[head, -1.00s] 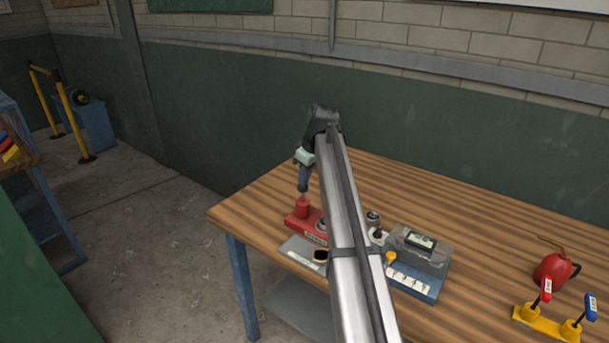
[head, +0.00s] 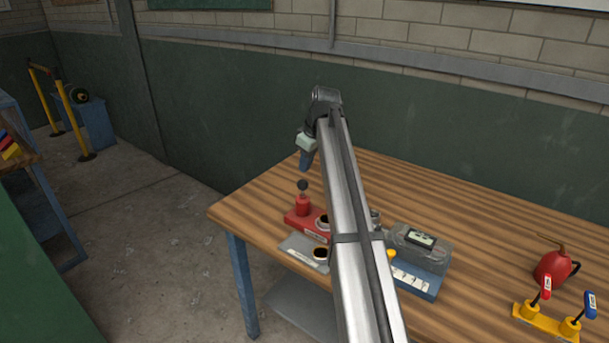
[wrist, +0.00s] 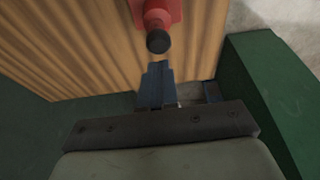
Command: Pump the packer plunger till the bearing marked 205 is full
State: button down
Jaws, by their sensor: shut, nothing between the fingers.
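The packer is a red base (head: 301,220) with a red cylinder (head: 302,205) and a black-knobbed plunger (head: 302,186) standing up from it. A bearing (head: 323,222) sits on the red base beside the cylinder. Its marking and fill are too small to read. My gripper (head: 306,165) is shut and empty, just above the plunger knob and apart from it. In the wrist view my blue-grey fingers (wrist: 157,70) are together, with the black knob (wrist: 158,41) just beyond their tips.
A second dark ring (head: 320,254) lies on a grey plate in front of the packer. A grey device with a display (head: 420,240) stands right of my arm. A red oil can (head: 553,267) and a yellow stand with red and blue handles (head: 546,322) are farther right.

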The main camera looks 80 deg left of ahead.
jog(key=v, duration=0.8)
jog(key=shift+r, duration=0.3)
